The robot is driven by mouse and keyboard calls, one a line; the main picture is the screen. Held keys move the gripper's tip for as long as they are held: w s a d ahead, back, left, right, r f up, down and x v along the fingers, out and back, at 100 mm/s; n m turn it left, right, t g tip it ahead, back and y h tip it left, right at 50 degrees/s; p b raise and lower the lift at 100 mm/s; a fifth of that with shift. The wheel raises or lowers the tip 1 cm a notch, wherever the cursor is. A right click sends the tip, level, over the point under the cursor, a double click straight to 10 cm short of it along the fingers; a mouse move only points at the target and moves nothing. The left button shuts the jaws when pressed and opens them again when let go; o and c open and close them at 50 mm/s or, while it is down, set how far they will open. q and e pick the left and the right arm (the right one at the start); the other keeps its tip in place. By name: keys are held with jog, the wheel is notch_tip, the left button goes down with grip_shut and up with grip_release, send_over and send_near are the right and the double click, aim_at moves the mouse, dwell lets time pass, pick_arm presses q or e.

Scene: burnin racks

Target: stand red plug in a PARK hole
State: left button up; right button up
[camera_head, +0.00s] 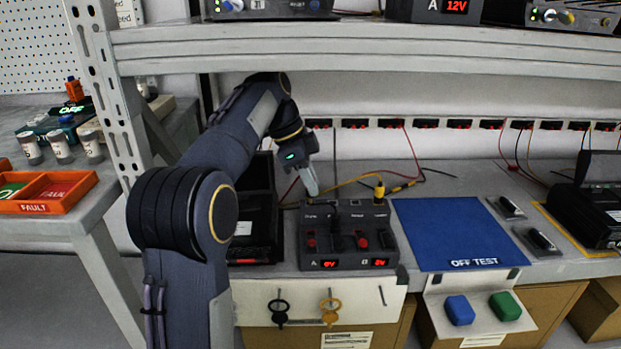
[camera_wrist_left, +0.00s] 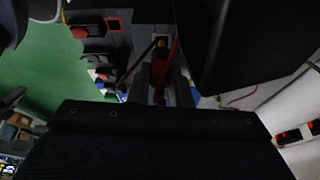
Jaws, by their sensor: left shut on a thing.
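My left gripper (camera_head: 312,188) points down at the back left edge of a dark panel box (camera_head: 345,264). Its fingers look closed; the thing held is hardly visible in the head view. In the left wrist view, a red piece, seemingly the red plug (camera_wrist_left: 159,95), shows between the fingers (camera_wrist_left: 158,80), with red above it. The panel has small labelled holes along its top, too small to read as PARK. A red knob or plug (camera_head: 310,241) stands at left and another (camera_head: 362,240) right of centre. A yellow plug (camera_head: 379,191) stands at the back right. My right gripper is not in view.
A blue OFF TEST mat (camera_head: 450,230) lies right of the panel box. A dark open case (camera_head: 262,215) stands left of it. Red and yellow leads (camera_head: 408,180) run behind. A shelf (camera_head: 370,50) crosses above my arm.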

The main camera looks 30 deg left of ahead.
pick_arm(q)
jog(key=shift+f, duration=0.55)
dwell(0.4)
jog(key=shift+r+p, duration=1.4)
jog(key=shift+p, duration=0.15)
jog(key=shift+f+p, duration=0.3)
jog(key=shift+f, duration=0.05)
dwell(0.9)
jog(key=shift+f+p, duration=0.15)
jog(key=shift+p, duration=0.3)
dwell(0.8)
jog(key=shift+f, duration=0.9)
dwell(1.0)
jog(key=shift+r+p, duration=1.25)
jog(key=shift+r, duration=0.15)
